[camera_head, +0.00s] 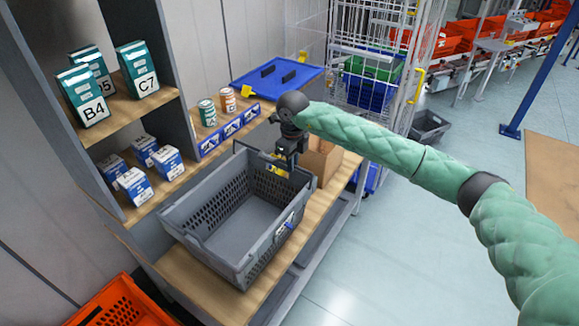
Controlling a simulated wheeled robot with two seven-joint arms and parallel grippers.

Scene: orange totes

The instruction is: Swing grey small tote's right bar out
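The grey small tote (187,222) stands on the wooden shelf top, open and empty, with slotted side walls. A dark bar (246,147) shows along its far rim, partly hidden by my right gripper. My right gripper (284,163) points down at the tote's far right corner, at or just above the rim. Its fingers are small and dark here, so I cannot tell whether they touch the bar or are open or shut. My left gripper is not in view.
A cardboard box (322,162) stands just behind the tote. Two cans (207,112) and a blue lid (277,75) are farther back. Shelves with boxes (84,95) flank the left. An orange tote (122,303) is at bottom left.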

